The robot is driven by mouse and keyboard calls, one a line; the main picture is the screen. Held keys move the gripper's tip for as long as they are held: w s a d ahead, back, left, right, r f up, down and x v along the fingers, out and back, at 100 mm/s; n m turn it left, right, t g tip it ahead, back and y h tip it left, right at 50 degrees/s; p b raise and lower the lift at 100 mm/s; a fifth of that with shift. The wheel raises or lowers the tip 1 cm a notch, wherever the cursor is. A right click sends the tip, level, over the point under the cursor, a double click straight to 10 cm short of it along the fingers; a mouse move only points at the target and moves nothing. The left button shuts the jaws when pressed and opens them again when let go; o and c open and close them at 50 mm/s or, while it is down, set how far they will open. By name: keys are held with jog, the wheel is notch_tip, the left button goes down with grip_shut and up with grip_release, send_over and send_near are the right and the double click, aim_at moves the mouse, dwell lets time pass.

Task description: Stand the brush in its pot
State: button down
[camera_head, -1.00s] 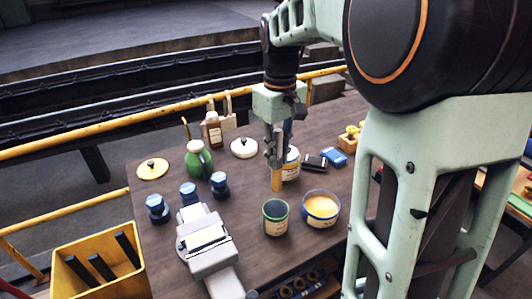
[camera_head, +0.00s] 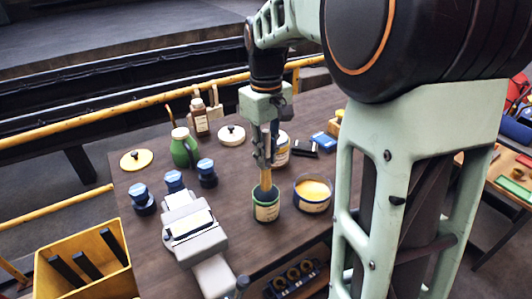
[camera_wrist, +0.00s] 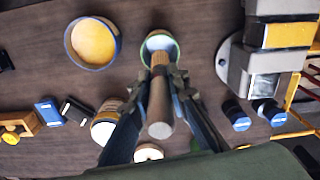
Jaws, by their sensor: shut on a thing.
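My gripper (camera_head: 265,157) is shut on the brush (camera_head: 266,180) and holds it upright. The lower end of the brush is at the mouth of the dark green pot (camera_head: 266,211), and its tip seems to be inside the rim. How deep it goes is hidden. In the wrist view the brush handle (camera_wrist: 160,112) is between the fingers, its round end toward the camera. The pot's green rim (camera_wrist: 149,48) shows around the brush's far end.
An open tin of yellow paint (camera_head: 312,194) stands just right of the pot. A grey vise (camera_head: 192,228) is to the left. Behind stand a labelled tin (camera_head: 283,150), a green bottle (camera_head: 183,150) and a white lid (camera_head: 231,135). A yellow bin (camera_head: 85,290) is at the lower left.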

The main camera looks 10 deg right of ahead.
aim_at(266, 131)
jog(key=shift+f+b, duration=2.05)
jog(key=shift+f, duration=1.45)
jog(key=c, duration=1.8)
grip_release()
notch_tip(266, 131, up, 12)
jog(key=shift+r, duration=0.1)
